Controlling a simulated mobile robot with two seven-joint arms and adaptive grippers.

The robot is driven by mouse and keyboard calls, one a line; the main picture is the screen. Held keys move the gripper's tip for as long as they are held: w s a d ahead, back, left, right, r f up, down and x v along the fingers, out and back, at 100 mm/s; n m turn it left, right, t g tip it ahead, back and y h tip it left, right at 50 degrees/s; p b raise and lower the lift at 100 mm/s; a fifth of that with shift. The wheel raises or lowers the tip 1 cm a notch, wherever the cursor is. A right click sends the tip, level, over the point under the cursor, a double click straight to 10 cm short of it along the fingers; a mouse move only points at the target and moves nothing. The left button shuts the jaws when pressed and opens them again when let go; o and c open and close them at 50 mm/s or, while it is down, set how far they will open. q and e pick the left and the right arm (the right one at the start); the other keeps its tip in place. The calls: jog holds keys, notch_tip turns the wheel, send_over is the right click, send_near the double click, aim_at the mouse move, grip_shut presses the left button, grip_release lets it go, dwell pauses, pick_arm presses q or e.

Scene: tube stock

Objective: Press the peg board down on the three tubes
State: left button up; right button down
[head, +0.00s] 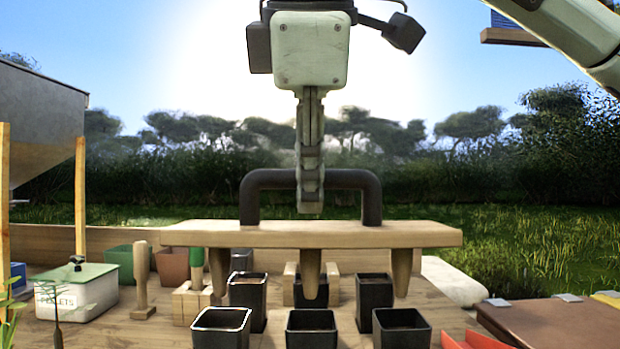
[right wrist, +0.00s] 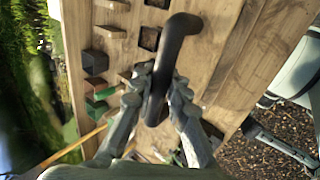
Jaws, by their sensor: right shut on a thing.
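The peg board (head: 350,236) is a pale wooden plank with a dark arched handle (head: 262,182) on top and three tapered pegs pointing down. My right gripper (head: 310,190) is shut on the middle of the handle and holds the board roughly level. The handle shows between the fingers in the right wrist view (right wrist: 158,90). The peg tips hang above the rims of three black square tubes in the front row: left (head: 220,335), middle (head: 312,335) and right (head: 402,335). More black tubes (head: 375,300) stand behind. Exact depth alignment is unclear. My left gripper is out of view.
A lidded pellet box (head: 78,298), a wooden mallet-like tool (head: 141,285), a slotted wooden block (head: 190,303) and a green-handled tool (head: 196,262) stand left. A red tray (head: 475,342) and a brown case (head: 550,325) lie right.

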aim_at(312, 227)
jog(key=shift+p, duration=0.4)
jog(key=shift+f, duration=0.35)
dwell(0.4)
jog(key=shift+f, duration=0.35)
jog(key=shift+f+b, duration=0.25)
jog(key=shift+b, duration=0.1)
jog(key=shift+f, duration=0.6)
jog(key=shift+f+b, duration=0.1)
jog(key=shift+b, duration=0.2)
jog(key=shift+f+p, duration=1.4)
jog(key=shift+p, duration=0.3)
dwell(3.5)
